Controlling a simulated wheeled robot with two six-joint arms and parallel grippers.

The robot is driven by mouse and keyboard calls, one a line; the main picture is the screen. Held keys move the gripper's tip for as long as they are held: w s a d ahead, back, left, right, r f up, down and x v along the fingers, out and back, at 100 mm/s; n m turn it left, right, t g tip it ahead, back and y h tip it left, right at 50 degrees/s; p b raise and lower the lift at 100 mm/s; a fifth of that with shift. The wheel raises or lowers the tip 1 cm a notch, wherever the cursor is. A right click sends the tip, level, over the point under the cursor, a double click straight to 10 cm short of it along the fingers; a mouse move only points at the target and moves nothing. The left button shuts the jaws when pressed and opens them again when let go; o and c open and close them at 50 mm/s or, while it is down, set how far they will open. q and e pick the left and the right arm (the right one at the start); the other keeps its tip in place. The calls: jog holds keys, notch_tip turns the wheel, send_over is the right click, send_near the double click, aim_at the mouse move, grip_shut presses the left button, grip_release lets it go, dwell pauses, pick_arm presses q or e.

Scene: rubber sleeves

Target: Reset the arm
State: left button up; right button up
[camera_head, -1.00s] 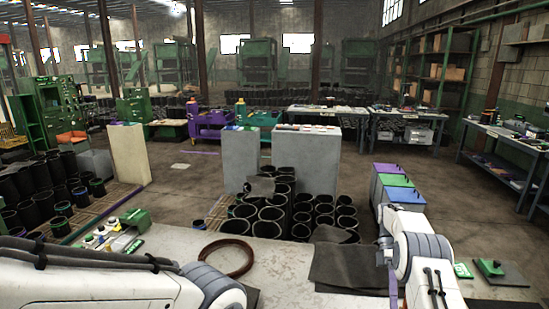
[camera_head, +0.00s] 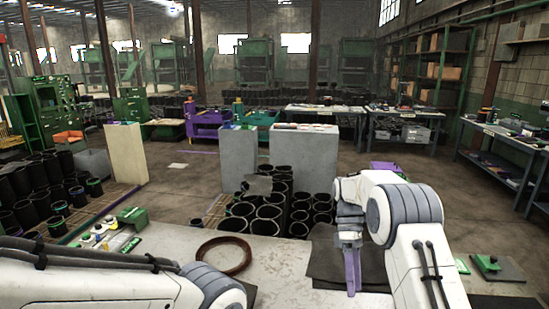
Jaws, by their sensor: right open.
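My right arm (camera_head: 405,215) is bent up and over at the right, with its wrist hanging down. My right gripper (camera_head: 352,288) points down over the dark sheets (camera_head: 330,262) on the table. Its purple fingers are seen edge-on and overlap in the picture; the jaws are open and no object shows in them. My left arm (camera_head: 110,285) comes in low from the left along the table's front. Its gripper is outside the view.
A brown ring (camera_head: 224,256) lies on the pale table (camera_head: 275,262). A green device with small parts (camera_head: 105,235) is at the table's left. A green block (camera_head: 487,262) lies right of my right arm. Black sleeves (camera_head: 270,215) stand beyond the table.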

jog(key=s+a+r+m+t+b, duration=0.2)
jog(key=s+a+r+t, duration=0.25)
jog(key=s+a, duration=0.65)
jog(key=s+a+f+m+t, duration=0.1)
jog(key=s+a, duration=0.1)
jog(key=s, duration=0.6)
jog(key=s+a+f+m+t+y+b, duration=0.1)
jog(key=s+f, duration=0.1)
jog(key=s, duration=0.7)
jog(key=shift+a+m+t, duration=0.3)
jog(key=shift+a+t, duration=0.05)
jog(key=shift+s+d, duration=0.1)
jog(key=shift+d, duration=0.05)
